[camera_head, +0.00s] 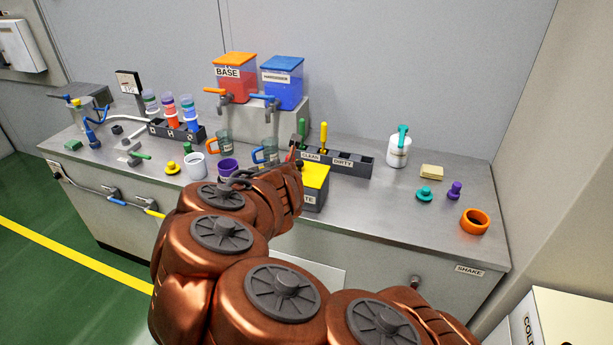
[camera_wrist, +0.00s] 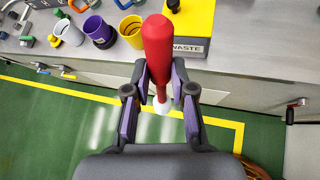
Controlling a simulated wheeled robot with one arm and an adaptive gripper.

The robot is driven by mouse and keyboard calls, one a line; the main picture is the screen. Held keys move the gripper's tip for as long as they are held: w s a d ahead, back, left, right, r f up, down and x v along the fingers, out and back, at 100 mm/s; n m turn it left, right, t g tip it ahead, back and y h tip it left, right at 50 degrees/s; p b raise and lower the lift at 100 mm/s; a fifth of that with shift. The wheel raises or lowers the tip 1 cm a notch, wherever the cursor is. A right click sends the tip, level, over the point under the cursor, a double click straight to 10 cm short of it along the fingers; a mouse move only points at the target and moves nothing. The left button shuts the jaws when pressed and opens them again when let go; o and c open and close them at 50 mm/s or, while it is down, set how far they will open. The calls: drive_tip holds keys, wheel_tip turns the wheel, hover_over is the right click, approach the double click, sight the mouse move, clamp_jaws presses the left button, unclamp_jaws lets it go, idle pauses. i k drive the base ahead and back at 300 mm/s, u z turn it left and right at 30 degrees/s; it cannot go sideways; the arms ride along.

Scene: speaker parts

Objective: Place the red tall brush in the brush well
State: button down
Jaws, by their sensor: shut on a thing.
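My gripper (camera_wrist: 160,88) is shut on the red tall brush (camera_wrist: 158,45). In the wrist view its thick red handle points up the picture, and a white tip shows below the fingers. In the head view a bit of red (camera_head: 292,154) shows just beyond my arm, beside the yellow-lidded waste box; my arm hides most of the gripper there. The brush well seems to be the dark rack (camera_head: 357,170) labelled CLEAN and DIRTY, behind the waste box. A green brush (camera_head: 302,129) and a yellow brush (camera_head: 323,133) stand at its CLEAN end. The DIRTY end looks empty.
The waste box (camera_head: 315,178) stands close in front of the rack. A purple cup (camera_head: 228,166), a white cup (camera_head: 195,165) and handled cups (camera_head: 270,150) are to the left.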

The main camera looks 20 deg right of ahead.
sight(365, 174)
drive_tip(key=u, duration=0.45)
drive_tip(key=i, duration=1)
